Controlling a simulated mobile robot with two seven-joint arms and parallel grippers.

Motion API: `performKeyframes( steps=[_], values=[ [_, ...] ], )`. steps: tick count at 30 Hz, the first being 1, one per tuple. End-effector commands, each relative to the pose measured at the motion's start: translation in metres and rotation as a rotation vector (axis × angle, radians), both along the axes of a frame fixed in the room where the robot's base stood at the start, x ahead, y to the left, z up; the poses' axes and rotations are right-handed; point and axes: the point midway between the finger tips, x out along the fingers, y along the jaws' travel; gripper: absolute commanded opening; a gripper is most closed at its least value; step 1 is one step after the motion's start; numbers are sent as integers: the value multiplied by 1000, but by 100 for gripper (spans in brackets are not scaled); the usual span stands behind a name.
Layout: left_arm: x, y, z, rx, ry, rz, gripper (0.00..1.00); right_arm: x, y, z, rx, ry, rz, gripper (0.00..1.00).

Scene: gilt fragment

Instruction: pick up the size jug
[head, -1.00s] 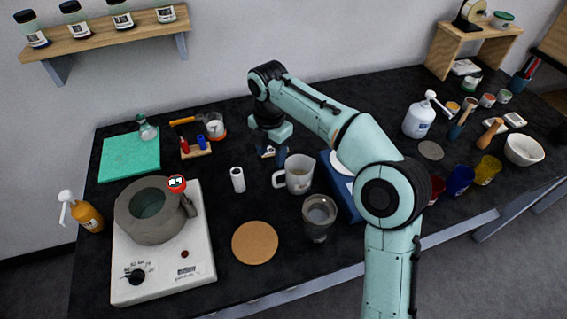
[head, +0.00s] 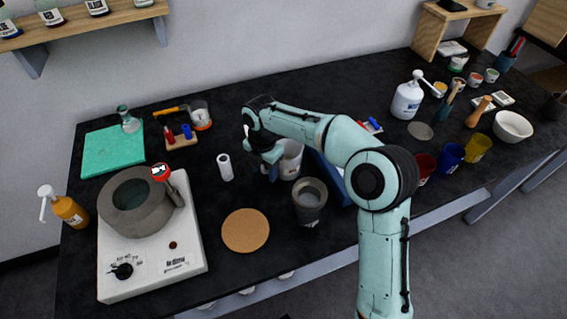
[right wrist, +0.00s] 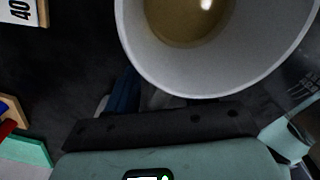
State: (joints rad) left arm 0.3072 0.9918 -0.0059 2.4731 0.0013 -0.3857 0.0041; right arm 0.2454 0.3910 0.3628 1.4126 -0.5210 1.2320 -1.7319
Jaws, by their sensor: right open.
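The size jug (head: 292,159), whitish with a handle in the earlier view, stands upright on the black bench. My right gripper (head: 271,172) is at its left side, partly hidden behind my wrist. In the right wrist view the jug (right wrist: 158,76) fills the upper right, its round mouth facing the camera and brownish liquid inside. The open fingers (right wrist: 143,97) reach under the rim's outline toward the jug's side; their tips are hidden, so I cannot tell if they touch it. My left gripper is out of view.
A grey metal cup (head: 310,203) stands just in front of the jug, and a blue box (head: 331,180) is close at its right. A white cylinder (head: 225,167) stands to the left. A cork mat (head: 245,231) and a hot plate (head: 150,262) are nearer.

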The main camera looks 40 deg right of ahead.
Motion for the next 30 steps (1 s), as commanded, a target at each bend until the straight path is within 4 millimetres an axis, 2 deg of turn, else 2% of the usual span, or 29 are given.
performKeyframes(
  steps=[6,7,9,11,12,30],
  values=[
    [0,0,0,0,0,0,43,0,0,-1,-1,-1,0,52],
    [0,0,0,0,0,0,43,0,0,-1,-1,-1,0,49],
    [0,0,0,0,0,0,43,0,0,-1,-1,-1,0,26],
    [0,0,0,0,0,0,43,0,0,-1,-1,-1,0,7],
    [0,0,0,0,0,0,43,0,0,-1,-1,-1,0,0],
    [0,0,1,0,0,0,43,1,0,4,0,-2,0,0]
  ],
)
